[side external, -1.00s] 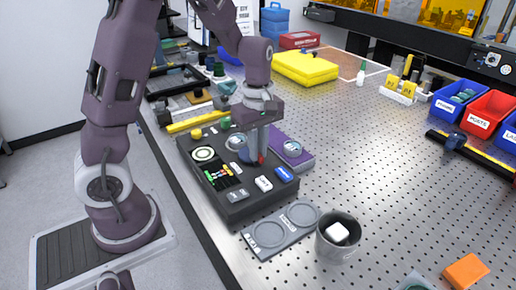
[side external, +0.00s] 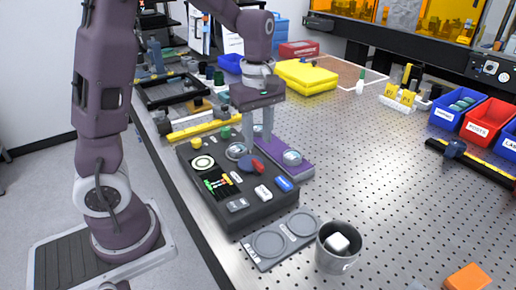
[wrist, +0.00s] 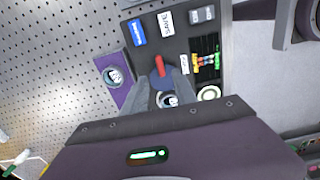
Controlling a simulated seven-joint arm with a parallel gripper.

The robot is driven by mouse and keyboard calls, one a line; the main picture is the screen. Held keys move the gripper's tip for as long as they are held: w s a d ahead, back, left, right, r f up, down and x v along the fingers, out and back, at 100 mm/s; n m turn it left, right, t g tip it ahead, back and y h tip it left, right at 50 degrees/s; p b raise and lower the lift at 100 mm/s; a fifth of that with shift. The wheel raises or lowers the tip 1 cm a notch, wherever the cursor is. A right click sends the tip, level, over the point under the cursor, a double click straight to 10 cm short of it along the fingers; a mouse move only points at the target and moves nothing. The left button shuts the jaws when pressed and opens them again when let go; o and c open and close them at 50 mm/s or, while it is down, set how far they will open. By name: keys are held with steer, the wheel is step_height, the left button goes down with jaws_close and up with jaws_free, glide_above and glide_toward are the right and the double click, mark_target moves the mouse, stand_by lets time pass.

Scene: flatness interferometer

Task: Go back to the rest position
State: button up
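My gripper (side external: 258,143) hangs above the back part of the dark control box (side external: 268,211). Its two fingers stand apart with nothing between them. In the wrist view the open fingers of my gripper (wrist: 163,80) point down over the box, and a red lever (wrist: 160,66) shows beyond their tips. The red lever (side external: 257,165) is on the box top, below and apart from the fingers in the side view. A round metal-rimmed piece (side external: 237,151) sits at the box's back edge, and a similar one (side external: 292,157) is on the purple plate (side external: 297,171).
A grey two-ring plate (side external: 262,262) and a grey cup (side external: 334,262) holding a white block stand in front. A yellow bar (side external: 205,128) lies behind the box. A yellow case (side external: 306,75) is farther back. The perforated tabletop to the right is largely clear.

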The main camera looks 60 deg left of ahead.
steer(key=shift+r, duration=0.15)
steer(key=shift+s+d+r, duration=0.15)
steer(key=shift+r, duration=0.1)
steer(key=s+d+r+m+t, duration=0.2)
steer(key=s+d+r+m, duration=0.1)
steer(key=s+m, duration=0.5)
steer(key=s+d+r+m+t, duration=0.3)
steer(key=s+d+r+m, duration=0.1)
steer(key=s+m, duration=0.5)
steer(key=shift+s+d+r+m+t, duration=0.25)
steer(key=shift+s+d+m+t, duration=0.05)
steer(key=shift+d, duration=0.35)
